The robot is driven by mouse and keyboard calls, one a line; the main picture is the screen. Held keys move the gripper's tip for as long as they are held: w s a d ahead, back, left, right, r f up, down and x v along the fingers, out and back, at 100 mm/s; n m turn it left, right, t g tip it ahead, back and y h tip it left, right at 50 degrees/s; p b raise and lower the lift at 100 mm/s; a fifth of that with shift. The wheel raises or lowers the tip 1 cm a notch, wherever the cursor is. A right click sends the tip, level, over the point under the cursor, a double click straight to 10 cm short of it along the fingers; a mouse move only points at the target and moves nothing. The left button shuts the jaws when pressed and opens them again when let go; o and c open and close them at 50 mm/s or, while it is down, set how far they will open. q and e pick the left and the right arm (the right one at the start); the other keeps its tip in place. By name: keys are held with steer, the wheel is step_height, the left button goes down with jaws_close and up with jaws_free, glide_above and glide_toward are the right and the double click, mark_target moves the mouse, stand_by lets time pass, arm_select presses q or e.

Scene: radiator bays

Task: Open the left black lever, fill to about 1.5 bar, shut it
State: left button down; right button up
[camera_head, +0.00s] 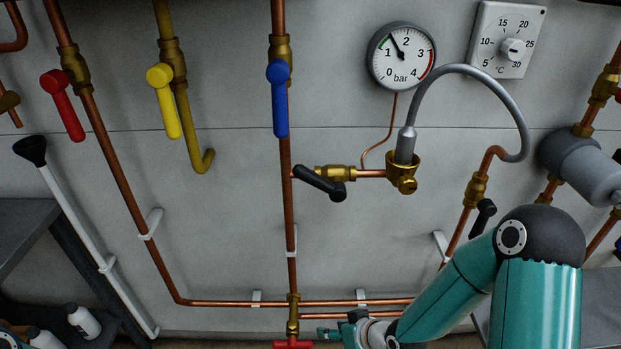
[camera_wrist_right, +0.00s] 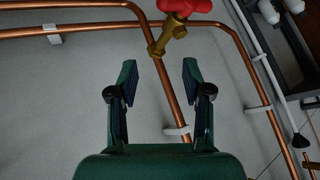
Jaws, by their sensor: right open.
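The left black lever (camera_head: 320,183) sits on a brass valve (camera_head: 335,172) on a short horizontal copper pipe in the head view. It slants up to the left, at an angle to that pipe. The gauge (camera_head: 401,57) needle points between 1 and 2 bar, near the middle. A second black lever (camera_head: 483,216) hangs on the right pipe. My right gripper (camera_head: 330,331) is low in the head view, below the left lever and apart from it. In the right wrist view it is open and empty (camera_wrist_right: 160,75). My left gripper is not clearly seen.
A red handle (camera_head: 293,344) and brass valve (camera_head: 292,315) are close to my right gripper; the red handle also shows in the right wrist view (camera_wrist_right: 188,7). Blue (camera_head: 278,100), yellow (camera_head: 164,100) and red (camera_head: 63,105) levers hang further left. A grey hose (camera_head: 480,75) arches above the right black lever.

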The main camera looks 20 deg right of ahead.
mark_target(316, 181)
steer(key=w+d+r+n+t, duration=0.2)
steer(key=w+d+r+t, duration=0.1)
steer(key=r, duration=0.5)
steer(key=w+d+r+n+t, duration=0.2)
steer(key=w+d+r, duration=0.1)
steer(key=r, duration=0.4)
steer(key=s+r+n+t+y+b, duration=0.1)
steer(key=s+r+n+y, duration=0.3)
steer(key=r, duration=0.6)
steer(key=s+r+n+t+y+b, duration=0.15)
steer(key=s+r+n, duration=0.25)
steer(key=r+n, duration=0.5)
steer(key=w+a, duration=0.2)
steer(key=w, duration=0.2)
steer(key=w+a+r+m+p, duration=0.1)
steer(key=w+a, duration=0.2)
steer(key=w, duration=0.2)
steer(key=w+a+m, duration=0.1)
steer(key=w+a, duration=0.2)
steer(key=w, duration=0.2)
steer(key=shift+w+a+r, duration=0.15)
steer(key=shift+a+r, duration=0.05)
steer(key=shift+r, duration=0.15)
jaws_close()
